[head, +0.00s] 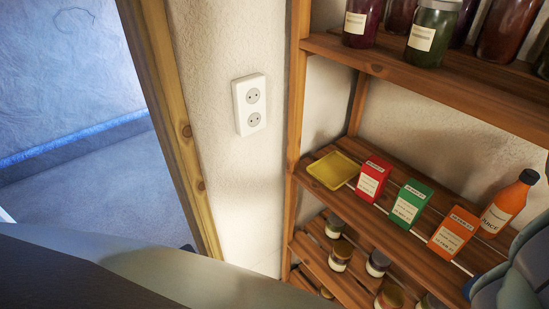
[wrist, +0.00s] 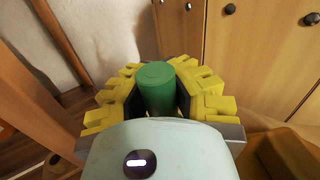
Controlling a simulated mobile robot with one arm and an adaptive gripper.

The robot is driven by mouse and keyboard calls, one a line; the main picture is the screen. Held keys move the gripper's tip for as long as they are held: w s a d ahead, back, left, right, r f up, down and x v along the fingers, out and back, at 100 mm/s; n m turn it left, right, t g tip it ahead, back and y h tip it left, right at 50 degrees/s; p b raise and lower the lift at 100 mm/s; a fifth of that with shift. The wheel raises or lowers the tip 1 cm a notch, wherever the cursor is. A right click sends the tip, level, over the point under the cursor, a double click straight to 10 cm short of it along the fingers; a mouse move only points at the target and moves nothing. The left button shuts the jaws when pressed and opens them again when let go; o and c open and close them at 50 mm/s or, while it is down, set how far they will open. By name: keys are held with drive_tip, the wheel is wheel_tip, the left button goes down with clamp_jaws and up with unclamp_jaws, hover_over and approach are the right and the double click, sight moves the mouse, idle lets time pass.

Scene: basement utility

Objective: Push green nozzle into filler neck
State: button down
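A green cylinder (wrist: 157,90), which looks like the green nozzle, stands between the yellow fingers of my gripper (wrist: 157,92) in the wrist view. The dark inner pads lie against both its sides, so my gripper looks shut on it. Its round top faces the camera and its lower part is hidden behind the pale gripper housing. No filler neck can be made out in either view. My gripper is not visible in the head view.
The head view shows a wooden shelf (head: 440,85) with jars, a yellow tray (head: 328,171), a red box (head: 373,179), a green box (head: 410,203), an orange box (head: 453,233) and an orange bottle (head: 507,205). A wooden cabinet (wrist: 255,60) stands behind my gripper in the wrist view.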

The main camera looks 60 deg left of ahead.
drive_tip(key=shift+r, duration=0.15)
idle(0.5)
drive_tip(key=shift+r+b, duration=0.7)
drive_tip(key=shift+r, duration=0.4)
drive_tip(key=s+a+r+b, duration=0.1)
drive_tip(key=s+a+b, duration=0.1)
drive_tip(key=s, duration=0.6)
drive_tip(key=s+a+r+b, duration=0.1)
drive_tip(key=s, duration=0.6)
drive_tip(key=shift+s+a+r+b, duration=0.25)
drive_tip(key=shift+s+a+b, duration=0.1)
